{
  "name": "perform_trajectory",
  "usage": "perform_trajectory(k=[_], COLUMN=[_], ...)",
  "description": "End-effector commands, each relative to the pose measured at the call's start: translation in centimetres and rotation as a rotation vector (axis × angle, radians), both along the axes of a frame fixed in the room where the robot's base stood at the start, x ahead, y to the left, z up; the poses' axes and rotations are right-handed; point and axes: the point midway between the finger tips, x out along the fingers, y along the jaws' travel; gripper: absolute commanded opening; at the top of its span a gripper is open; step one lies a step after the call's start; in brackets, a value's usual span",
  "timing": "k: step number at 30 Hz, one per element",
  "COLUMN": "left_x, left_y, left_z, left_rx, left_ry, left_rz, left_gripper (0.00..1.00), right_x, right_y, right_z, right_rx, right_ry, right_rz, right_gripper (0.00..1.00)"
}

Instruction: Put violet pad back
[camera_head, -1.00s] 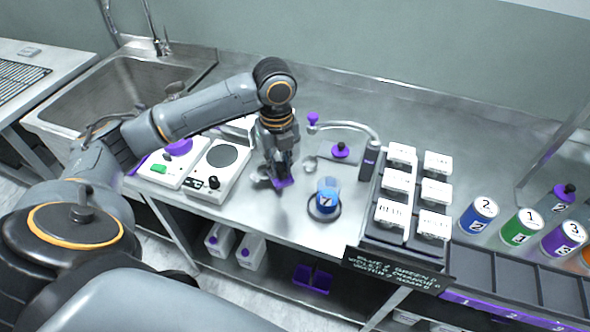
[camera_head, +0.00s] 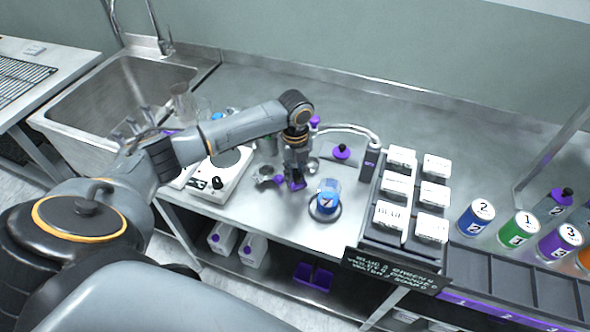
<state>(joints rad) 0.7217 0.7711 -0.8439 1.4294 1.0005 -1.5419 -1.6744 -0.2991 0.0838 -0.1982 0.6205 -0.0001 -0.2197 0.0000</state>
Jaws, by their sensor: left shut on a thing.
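My left gripper (camera_head: 294,180) points down over the steel counter, in front of the sink-side equipment and left of the blue cup. It is shut on a small violet piece, which I take to be the violet pad (camera_head: 297,185); only part of it shows below the fingers. I cannot tell whether it touches the counter. A flat grey piece with a violet knob (camera_head: 341,152) lies behind and to the right of the gripper. My right gripper is not in view.
A blue cup (camera_head: 328,199) stands on a dark ring close right of the gripper. A white scale (camera_head: 217,180) is to the left. A rack of white boxes (camera_head: 398,159) and several numbered cans (camera_head: 476,217) stand right. The back counter is clear.

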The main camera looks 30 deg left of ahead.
Motion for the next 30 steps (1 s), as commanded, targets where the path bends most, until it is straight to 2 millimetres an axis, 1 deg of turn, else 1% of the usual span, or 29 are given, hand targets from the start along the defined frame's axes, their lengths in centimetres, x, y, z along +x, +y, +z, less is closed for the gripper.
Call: perform_trajectory(k=[7,8,9,17,21,23,26,30], left_x=[0.0,0.0,0.0,0.0,0.1,0.1,0.1,0.1], left_y=[0.0,0.0,0.0,0.0,0.0,0.1,0.1,0.0], left_z=[-0.4,-0.3,-0.3,-0.3,0.4,1.2,3.0,6.1], left_rx=[0.000,0.000,0.000,0.001,0.000,0.000,0.000,-0.001], left_ry=[0.000,0.000,0.000,0.001,-0.002,-0.004,-0.005,-0.007], left_rz=[0.001,0.001,0.001,0.001,0.000,0.001,0.001,0.000], left_gripper=[0.00,0.26,0.29,0.29,0.29,0.29,0.29,0.29], right_x=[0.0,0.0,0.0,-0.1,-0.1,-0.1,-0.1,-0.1], right_y=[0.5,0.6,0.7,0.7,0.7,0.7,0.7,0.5], right_z=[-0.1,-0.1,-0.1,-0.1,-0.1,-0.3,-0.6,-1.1], right_rx=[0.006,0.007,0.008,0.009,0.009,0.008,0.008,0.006], right_ry=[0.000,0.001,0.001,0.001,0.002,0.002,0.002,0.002], right_rz=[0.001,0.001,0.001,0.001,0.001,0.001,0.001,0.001], right_gripper=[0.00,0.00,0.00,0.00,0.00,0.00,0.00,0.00])
